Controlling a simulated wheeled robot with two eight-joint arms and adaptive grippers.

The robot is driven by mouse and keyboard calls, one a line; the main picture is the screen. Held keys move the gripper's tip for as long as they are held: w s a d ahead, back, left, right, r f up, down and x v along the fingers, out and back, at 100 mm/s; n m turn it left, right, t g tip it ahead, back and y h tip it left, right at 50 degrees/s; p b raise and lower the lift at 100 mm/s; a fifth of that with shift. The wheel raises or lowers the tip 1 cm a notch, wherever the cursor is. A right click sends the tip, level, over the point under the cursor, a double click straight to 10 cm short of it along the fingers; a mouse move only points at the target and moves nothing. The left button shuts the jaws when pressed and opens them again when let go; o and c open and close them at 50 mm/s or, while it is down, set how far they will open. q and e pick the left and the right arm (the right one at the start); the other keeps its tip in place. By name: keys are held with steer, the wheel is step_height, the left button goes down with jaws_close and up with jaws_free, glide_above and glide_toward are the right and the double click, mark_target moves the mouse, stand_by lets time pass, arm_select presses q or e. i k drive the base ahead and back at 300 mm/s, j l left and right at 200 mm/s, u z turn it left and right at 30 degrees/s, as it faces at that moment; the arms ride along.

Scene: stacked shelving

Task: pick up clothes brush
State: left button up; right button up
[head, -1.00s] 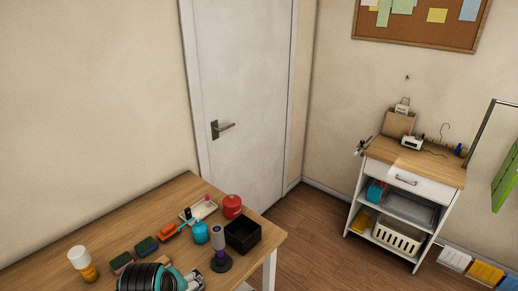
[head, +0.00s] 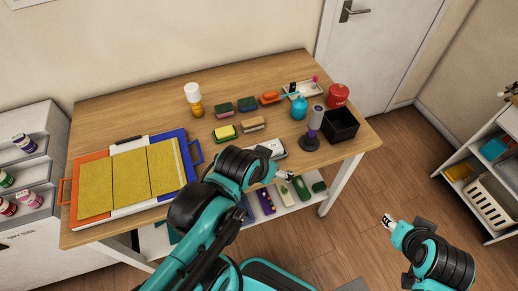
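A brush-like block with a tan top (head: 253,124) lies on the wooden table (head: 120,118), right of a yellow and green sponge (head: 225,133). It may be the clothes brush, but I cannot be sure at this size. An orange brush-like thing (head: 269,98) lies farther back. My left gripper (head: 287,175) is at the table's front edge, in front of these things and touching none of them. My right gripper (head: 389,220) is over the floor, right of the table. Both fingertips are too small to tell whether they are open.
Two more sponges, a blue bottle (head: 299,107), a lint roller (head: 312,127), a black box (head: 340,125) and a red canister (head: 338,95) crowd the table's right part. A folding board (head: 188,145) covers its left. A lower shelf holds several items.

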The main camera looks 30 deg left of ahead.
mark_target(253, 124)
steer(key=u, duration=1.4)
